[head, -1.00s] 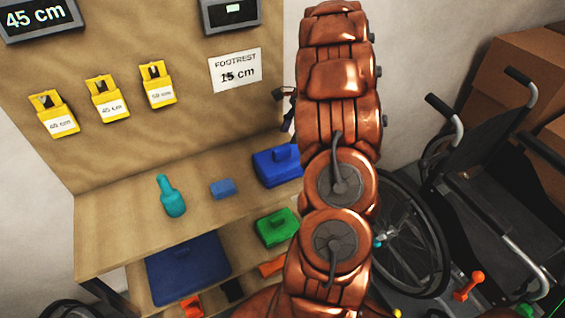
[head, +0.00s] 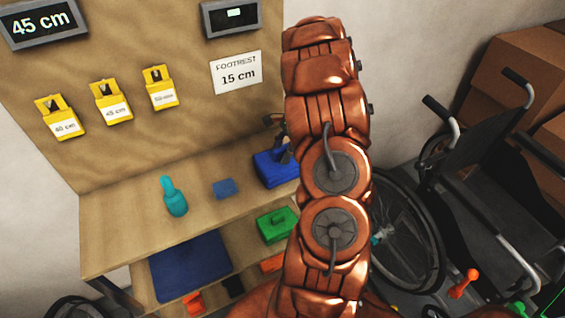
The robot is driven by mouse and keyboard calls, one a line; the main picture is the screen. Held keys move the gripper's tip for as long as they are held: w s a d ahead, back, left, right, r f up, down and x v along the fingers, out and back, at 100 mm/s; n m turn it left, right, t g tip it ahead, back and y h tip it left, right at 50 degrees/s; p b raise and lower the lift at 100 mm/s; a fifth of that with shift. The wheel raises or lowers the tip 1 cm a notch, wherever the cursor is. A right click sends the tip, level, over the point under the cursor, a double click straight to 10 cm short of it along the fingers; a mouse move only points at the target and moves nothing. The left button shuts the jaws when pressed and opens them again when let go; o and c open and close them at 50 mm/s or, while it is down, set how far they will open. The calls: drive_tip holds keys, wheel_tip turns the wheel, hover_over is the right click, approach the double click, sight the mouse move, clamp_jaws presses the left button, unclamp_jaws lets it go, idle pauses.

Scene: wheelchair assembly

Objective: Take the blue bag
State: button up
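A blue bag-like case (head: 268,170) sits on the right end of the upper shelf, its right side partly hidden by my arm. The dark fingers of my gripper (head: 283,152) show at the left edge of my arm, over the top of this case. Most of my gripper is hidden behind the arm. I cannot tell whether the fingers are open or shut, or whether they touch the case.
Below lie a flat dark blue item (head: 190,265) and a green case (head: 277,224). A wheelchair (head: 480,170) and cardboard boxes (head: 525,75) stand at right.

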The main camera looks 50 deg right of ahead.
clamp_jaws()
idle(0.6)
